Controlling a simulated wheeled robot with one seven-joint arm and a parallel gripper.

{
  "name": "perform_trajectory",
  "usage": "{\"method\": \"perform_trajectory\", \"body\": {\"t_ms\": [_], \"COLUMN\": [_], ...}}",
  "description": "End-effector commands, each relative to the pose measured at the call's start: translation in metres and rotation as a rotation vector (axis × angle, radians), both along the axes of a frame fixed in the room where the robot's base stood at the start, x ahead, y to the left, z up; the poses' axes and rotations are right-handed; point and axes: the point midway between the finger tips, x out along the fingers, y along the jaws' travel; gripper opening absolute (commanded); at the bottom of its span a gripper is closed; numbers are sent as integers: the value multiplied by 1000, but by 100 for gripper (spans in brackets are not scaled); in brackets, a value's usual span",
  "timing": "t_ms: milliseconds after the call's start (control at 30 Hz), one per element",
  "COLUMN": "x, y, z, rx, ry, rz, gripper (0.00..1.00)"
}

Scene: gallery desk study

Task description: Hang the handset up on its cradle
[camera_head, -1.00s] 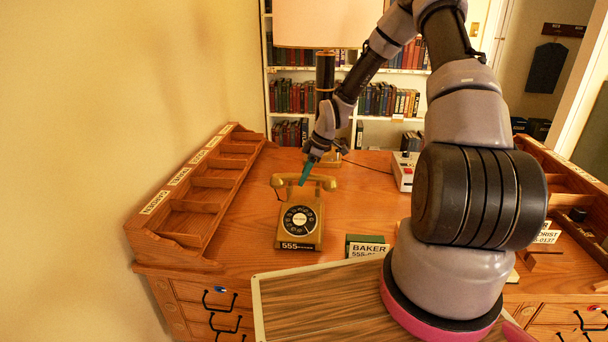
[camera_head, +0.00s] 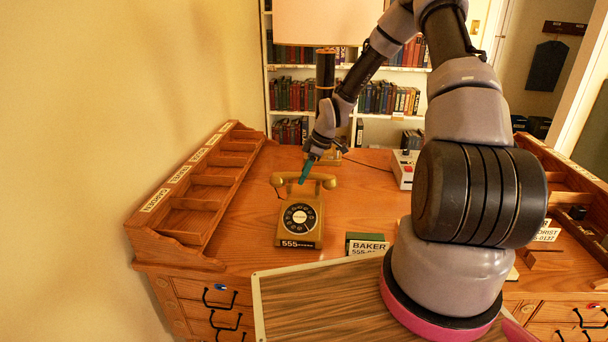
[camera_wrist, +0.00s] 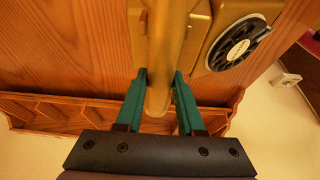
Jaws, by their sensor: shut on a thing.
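The telephone (camera_head: 300,224) is a mustard-gold desk set with a black rotary dial, standing on the wooden desk. Its gold handset (camera_head: 325,180) lies across the top, at or just over the cradle; I cannot tell whether it rests fully there. My gripper (camera_head: 305,174) comes down from behind with teal fingers at the handset's middle. In the wrist view the handset (camera_wrist: 165,50) runs between the fingers of my gripper (camera_wrist: 160,85), which are shut on it. The telephone's body and dial (camera_wrist: 238,48) show beside it. The cradle is mostly hidden under the handset.
A wooden rack with labelled slots (camera_head: 205,185) lines the desk's left edge. A green box with a BAKER card (camera_head: 366,246) stands right of the telephone. A lamp (camera_head: 325,75) and a white device with a red button (camera_head: 404,168) stand behind. The desk between is clear.

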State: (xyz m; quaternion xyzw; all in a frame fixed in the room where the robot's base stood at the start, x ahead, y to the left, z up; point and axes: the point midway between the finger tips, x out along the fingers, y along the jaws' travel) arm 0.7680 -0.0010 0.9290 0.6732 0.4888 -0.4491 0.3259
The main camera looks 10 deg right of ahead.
Motion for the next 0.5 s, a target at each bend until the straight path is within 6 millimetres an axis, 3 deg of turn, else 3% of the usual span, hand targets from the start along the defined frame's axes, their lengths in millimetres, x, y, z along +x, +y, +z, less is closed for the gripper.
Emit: {"method": "perform_trajectory", "body": {"t_ms": [500], "x": [0], "y": [0], "z": [-15], "rx": [1], "ry": [-1], "rz": [0], "gripper": [0]}}
